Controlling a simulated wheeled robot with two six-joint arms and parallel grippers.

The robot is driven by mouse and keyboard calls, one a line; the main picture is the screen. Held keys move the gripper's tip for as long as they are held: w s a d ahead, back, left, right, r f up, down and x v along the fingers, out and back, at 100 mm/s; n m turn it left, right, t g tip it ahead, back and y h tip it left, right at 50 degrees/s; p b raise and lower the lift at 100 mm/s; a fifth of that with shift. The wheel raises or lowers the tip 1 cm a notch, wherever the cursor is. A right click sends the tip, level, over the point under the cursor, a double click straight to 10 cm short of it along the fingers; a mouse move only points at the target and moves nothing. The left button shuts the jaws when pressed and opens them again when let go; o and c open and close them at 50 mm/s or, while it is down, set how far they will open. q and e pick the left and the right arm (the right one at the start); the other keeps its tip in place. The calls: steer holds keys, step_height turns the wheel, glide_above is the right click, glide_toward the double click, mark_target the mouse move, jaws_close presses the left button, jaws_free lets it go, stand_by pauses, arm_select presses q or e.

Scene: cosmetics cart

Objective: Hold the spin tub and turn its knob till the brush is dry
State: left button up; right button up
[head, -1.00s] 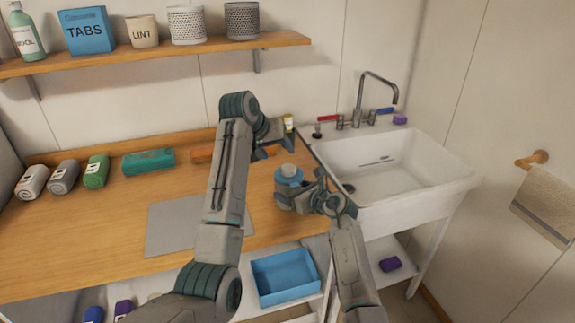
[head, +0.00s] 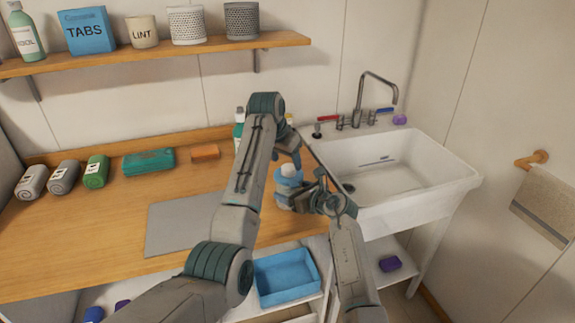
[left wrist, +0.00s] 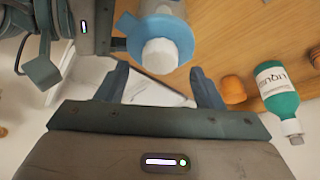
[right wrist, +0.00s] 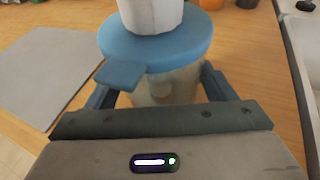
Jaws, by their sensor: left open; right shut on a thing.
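The spin tub (head: 284,189) stands on the wooden counter by the sink, with a blue lid and white knob (head: 288,171). In the right wrist view the blue lid (right wrist: 155,45) has a side tab and the tub's body (right wrist: 165,86) is pale and cloudy. My right gripper (right wrist: 160,90) is shut on that body, one finger on each side. My left gripper (head: 290,155) is open just above the tub. In the left wrist view the white knob (left wrist: 160,55) lies just beyond and between its open fingertips (left wrist: 160,82), apparently not gripped. I cannot make out the brush.
The white sink (head: 400,175) adjoins the counter at the right. A green bottle (head: 239,128) and an orange block (head: 205,152) stand behind my left arm. A grey mat (head: 175,228) lies left of the tub. A blue tray (head: 285,278) sits on the lower shelf.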

mark_target(288, 167)
arm_select(q)
steer(key=shift+x, duration=1.55)
steer(key=shift+c, duration=0.2)
steer(key=c, duration=0.9)
steer(key=shift+c, duration=0.2)
steer(key=shift+n, duration=0.3)
steer(key=shift+s+d+n+t+y, duration=0.15)
steer(key=shift+n+y, duration=0.4)
steer(key=shift+n, duration=0.8)
steer(key=shift+w+n+t+y, duration=0.1)
steer(key=shift+n+t+y, duration=0.3)
steer(key=shift+n, duration=0.95)
steer(key=shift+y, duration=0.25)
